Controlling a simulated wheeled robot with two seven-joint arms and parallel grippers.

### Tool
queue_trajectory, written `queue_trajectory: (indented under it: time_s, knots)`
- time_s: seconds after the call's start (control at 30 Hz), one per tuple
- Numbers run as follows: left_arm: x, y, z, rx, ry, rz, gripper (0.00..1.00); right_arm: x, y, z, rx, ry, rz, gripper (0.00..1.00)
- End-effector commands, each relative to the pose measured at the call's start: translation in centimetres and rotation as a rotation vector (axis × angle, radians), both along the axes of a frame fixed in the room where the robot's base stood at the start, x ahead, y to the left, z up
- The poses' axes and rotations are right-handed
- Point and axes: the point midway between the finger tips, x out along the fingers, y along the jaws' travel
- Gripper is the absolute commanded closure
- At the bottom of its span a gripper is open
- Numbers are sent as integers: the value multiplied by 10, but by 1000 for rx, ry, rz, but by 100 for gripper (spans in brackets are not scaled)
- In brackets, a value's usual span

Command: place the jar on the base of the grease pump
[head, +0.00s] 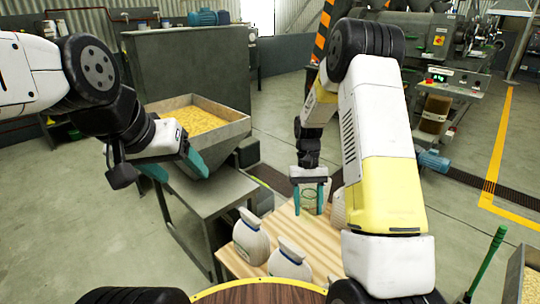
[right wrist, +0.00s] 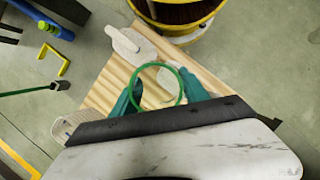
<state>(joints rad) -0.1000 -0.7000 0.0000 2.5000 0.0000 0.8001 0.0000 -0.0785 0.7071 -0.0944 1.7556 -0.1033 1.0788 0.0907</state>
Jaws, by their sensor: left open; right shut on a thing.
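The jar looks like clear glass with a green ring-shaped rim (right wrist: 160,85) in the right wrist view. My right gripper (head: 310,198) is shut on it, with teal fingers on either side, over the pale wooden table (head: 283,222). In the head view the jar's body is hard to make out between the fingers. My left gripper (head: 178,168) is open and empty, near the front edge of a metal hopper. I cannot make out the base of the grease pump in either view.
Several pale sacks or jugs (head: 290,262) stand on the wooden table. The hopper (head: 205,125) of yellow grain and a grey metal stand (head: 212,190) are at the left. A green-handled rod (head: 487,262) is at the lower right. A machine (head: 455,60) stands behind at the right.

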Motion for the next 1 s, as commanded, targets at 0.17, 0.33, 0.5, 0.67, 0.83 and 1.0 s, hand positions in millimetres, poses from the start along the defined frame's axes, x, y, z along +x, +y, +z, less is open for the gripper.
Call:
queue_trajectory:
  time_s: [0.17, 0.33, 0.5, 0.67, 0.83, 1.0]
  knots:
    - [0, 0, 0, 0, 0, 0, 34, 1, -3, -10, 4, 1, -44, 100]
    - [0, 0, 0, 0, 0, 0, 34, 6, -20, -63, 28, -1, -298, 100]
    - [0, 0, 0, 0, 0, 0, 34, 10, -48, -135, 34, -3, -673, 100]
    - [0, 0, 0, 0, 0, 0, 34, 8, -71, -184, 18, 0, -949, 100]
    - [0, 0, 0, 0, 0, 0, 34, 5, -85, -212, 3, 2, -1091, 100]
    - [0, 0, 0, 0, 0, 0, 34, 4, -86, -245, 0, 5, -1113, 100]
